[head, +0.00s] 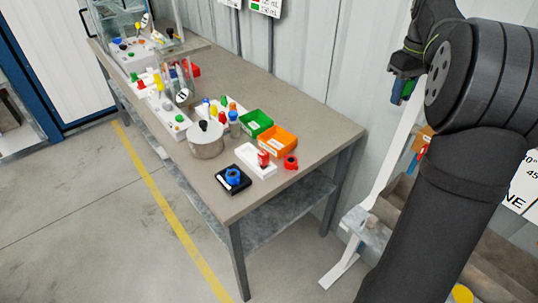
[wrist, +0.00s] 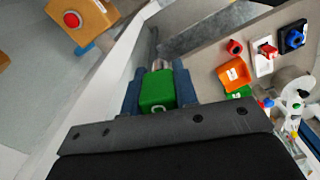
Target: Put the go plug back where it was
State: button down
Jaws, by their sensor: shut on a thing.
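The green go plug (wrist: 156,88) is between the two blue fingers of my gripper (wrist: 158,80) in the wrist view, with a pale mark on its near face. My gripper is shut on it. In the head view, my gripper (head: 401,88) is high at the upper right, beside the wall and off the right end of the table; only a little green shows between its fingers. The gripper and plug are held in the air, clear of the table. Where the plug was before cannot be told from these frames.
The table (head: 330,128) carries an orange bin (head: 278,141), a green bin (head: 256,121), a white base with a red part (head: 263,158), a blue knob on a black base (head: 234,180) and a pot (head: 205,143). An orange box with a red button (wrist: 73,20) is upper left in the wrist view.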

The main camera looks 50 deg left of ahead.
jog(key=shift+s+a+f+n, duration=0.55)
jog(key=shift+s+a+f, duration=3.65)
jog(key=shift+a, duration=1.5)
jog(key=shift+s+a+f+n, duration=0.6)
jog(key=shift+s+a+f, duration=3.65)
jog(key=shift+a, duration=1.4)
jog(key=shift+s+a+f+n, duration=0.55)
jog(key=shift+s+a+f, duration=3.65)
jog(key=shift+a, duration=1.5)
jog(key=shift+f, duration=0.65)
jog(key=c, duration=1.1)
grip_release()
jog(key=shift+r, duration=0.15)
